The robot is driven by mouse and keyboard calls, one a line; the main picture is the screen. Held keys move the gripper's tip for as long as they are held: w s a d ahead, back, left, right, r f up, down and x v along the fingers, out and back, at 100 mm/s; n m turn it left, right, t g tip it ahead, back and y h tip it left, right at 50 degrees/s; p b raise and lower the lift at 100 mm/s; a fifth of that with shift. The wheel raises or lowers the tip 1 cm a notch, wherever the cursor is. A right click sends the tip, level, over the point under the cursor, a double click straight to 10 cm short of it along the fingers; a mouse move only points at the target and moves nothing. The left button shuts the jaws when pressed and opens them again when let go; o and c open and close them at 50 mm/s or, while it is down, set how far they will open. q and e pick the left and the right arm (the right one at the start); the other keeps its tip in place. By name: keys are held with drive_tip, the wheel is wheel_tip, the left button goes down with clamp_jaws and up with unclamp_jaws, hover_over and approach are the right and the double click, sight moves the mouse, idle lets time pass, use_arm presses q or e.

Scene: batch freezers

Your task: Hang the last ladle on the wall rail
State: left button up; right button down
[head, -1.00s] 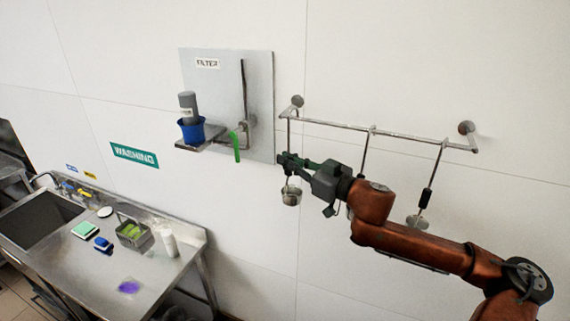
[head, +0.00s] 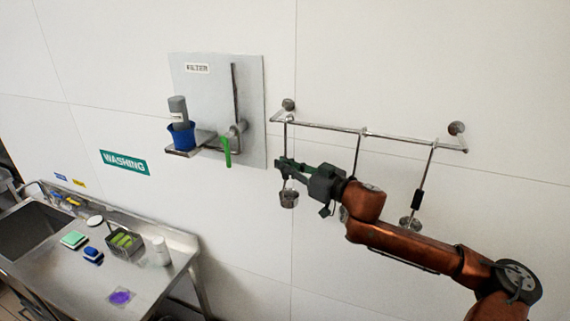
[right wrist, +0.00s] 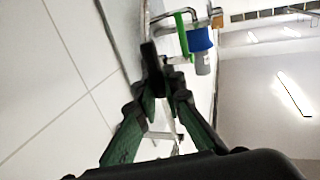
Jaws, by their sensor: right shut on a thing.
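The wall rail (head: 400,137) is a thin metal bar on two round wall mounts. My right gripper (head: 284,166) is below its left end, shut on the handle of a ladle. This ladle's metal bowl (head: 289,199) hangs below the fingers, and its thin upper stem reaches up to the rail; I cannot tell if its hook rests on the bar. In the right wrist view, the dark handle (right wrist: 152,72) is between the green fingers. A second ladle (head: 358,152) hangs mid-rail, its lower part hidden by my arm. A third ladle (head: 418,200) hangs near the right end. My left gripper is not in view.
Left of the rail, a metal filter panel (head: 205,90) carries a shelf with a blue cup (head: 182,136) and a green-handled lever (head: 227,152). A steel sink counter (head: 70,285) stands lower left. The wall below the rail is bare.

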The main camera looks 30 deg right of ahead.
idle(0.3)
drive_tip(key=c, duration=2)
unclamp_jaws()
drive_tip(key=shift+f, duration=0.1)
drive_tip(key=shift+o, duration=0.2)
drive_tip(key=shift+f, duration=0.1)
drive_tip(key=v, duration=1.2)
